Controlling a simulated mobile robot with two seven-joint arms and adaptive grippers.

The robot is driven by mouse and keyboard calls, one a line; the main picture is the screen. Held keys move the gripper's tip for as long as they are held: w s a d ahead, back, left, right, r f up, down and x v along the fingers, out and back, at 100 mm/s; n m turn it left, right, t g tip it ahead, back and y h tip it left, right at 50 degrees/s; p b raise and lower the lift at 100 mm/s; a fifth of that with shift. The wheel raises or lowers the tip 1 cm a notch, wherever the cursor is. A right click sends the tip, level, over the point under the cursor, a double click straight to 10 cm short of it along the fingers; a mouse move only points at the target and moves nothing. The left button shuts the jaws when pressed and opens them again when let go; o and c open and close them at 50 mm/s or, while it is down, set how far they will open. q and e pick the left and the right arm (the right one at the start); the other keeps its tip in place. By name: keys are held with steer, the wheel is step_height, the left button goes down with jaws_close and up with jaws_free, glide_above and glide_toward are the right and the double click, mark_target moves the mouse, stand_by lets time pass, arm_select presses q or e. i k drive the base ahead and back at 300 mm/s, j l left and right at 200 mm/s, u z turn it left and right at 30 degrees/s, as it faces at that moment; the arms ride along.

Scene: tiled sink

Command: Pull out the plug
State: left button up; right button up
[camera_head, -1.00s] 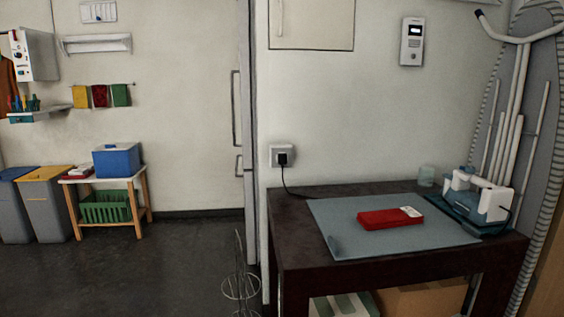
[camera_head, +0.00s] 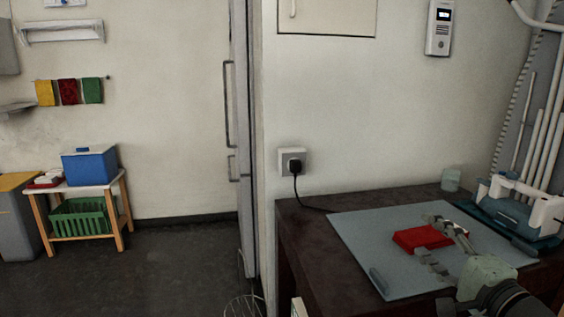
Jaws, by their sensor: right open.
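The black plug (camera_head: 294,167) sits in the white wall socket (camera_head: 284,157) above the left back corner of the dark table. Its black cord (camera_head: 309,206) hangs down and runs onto the table top. My right gripper (camera_head: 442,246) comes in from the lower right, over the grey mat. It is open, with its fingers spread near the red case, well to the right of and below the plug. It is apart from the plug. My left gripper is not in view.
The dark table (camera_head: 312,235) carries a grey mat (camera_head: 375,240) with a red case (camera_head: 415,238) on it. A glass (camera_head: 451,180) and a white device (camera_head: 530,205) stand at the back right. The wall around the socket is clear.

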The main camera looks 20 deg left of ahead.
mark_target(295, 164)
steer(key=i+j, duration=0.15)
steer(key=j, duration=0.15)
steer(key=i+j, duration=0.1)
steer(key=j, duration=0.25)
steer(key=i+j, duration=0.15)
steer(key=j, duration=0.15)
steer(key=i+j, duration=0.1)
steer(key=j, duration=0.25)
steer(key=i+j, duration=0.15)
steer(key=j, duration=0.15)
